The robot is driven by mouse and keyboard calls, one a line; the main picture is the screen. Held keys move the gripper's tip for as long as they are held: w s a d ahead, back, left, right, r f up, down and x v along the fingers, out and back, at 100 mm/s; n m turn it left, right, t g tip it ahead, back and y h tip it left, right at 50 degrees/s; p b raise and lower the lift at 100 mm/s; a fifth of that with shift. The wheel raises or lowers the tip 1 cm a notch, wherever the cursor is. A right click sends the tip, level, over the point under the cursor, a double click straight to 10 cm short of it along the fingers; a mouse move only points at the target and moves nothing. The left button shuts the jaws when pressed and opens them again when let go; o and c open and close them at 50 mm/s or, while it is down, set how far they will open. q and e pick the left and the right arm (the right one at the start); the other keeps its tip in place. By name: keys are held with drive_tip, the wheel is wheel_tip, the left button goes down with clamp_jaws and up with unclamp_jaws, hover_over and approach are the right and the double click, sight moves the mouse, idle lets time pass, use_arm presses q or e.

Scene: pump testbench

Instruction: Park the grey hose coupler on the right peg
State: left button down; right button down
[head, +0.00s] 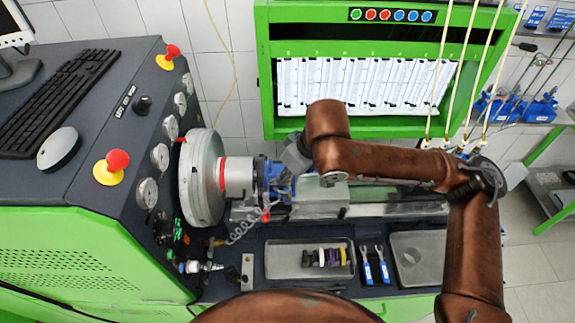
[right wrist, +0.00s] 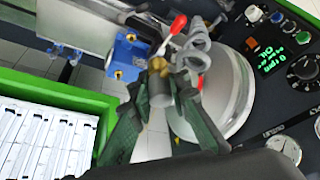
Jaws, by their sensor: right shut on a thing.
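The grey hose coupler (right wrist: 160,97) is a short grey cylinder with a brass-coloured end, seen in the right wrist view. My right gripper (right wrist: 163,80) is shut on it, with one dark green finger on each side. A grey coiled hose (right wrist: 196,52) shows beside it. In the head view the right gripper (head: 297,155) is beside the blue pump, and the arm hides most of it; I cannot make out the coupler there. A coiled hose (head: 243,228) hangs below the pump. I cannot clearly identify the right peg. My left gripper is not in view.
The blue pump (right wrist: 125,57) with brass ports is close to the held coupler. A grey tray (head: 284,262) with small parts, blue-handled tools (head: 375,268) and a second tray (head: 425,275) lie along the bench front. The large round drive housing (head: 198,178) stands left.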

drive_tip(key=s+p, duration=0.2)
drive_tip(key=s, duration=0.3)
drive_tip(key=a+p, duration=0.4)
drive_tip(key=a, duration=1.1)
drive_tip(key=shift+w+a, duration=0.25)
wheel_tip(320, 180, down, 39)
drive_tip(key=b, duration=1.4)
drive_tip(key=shift+f+b, duration=0.15)
drive_tip(key=shift+b, duration=0.25)
drive_tip(key=shift+f, duration=0.4)
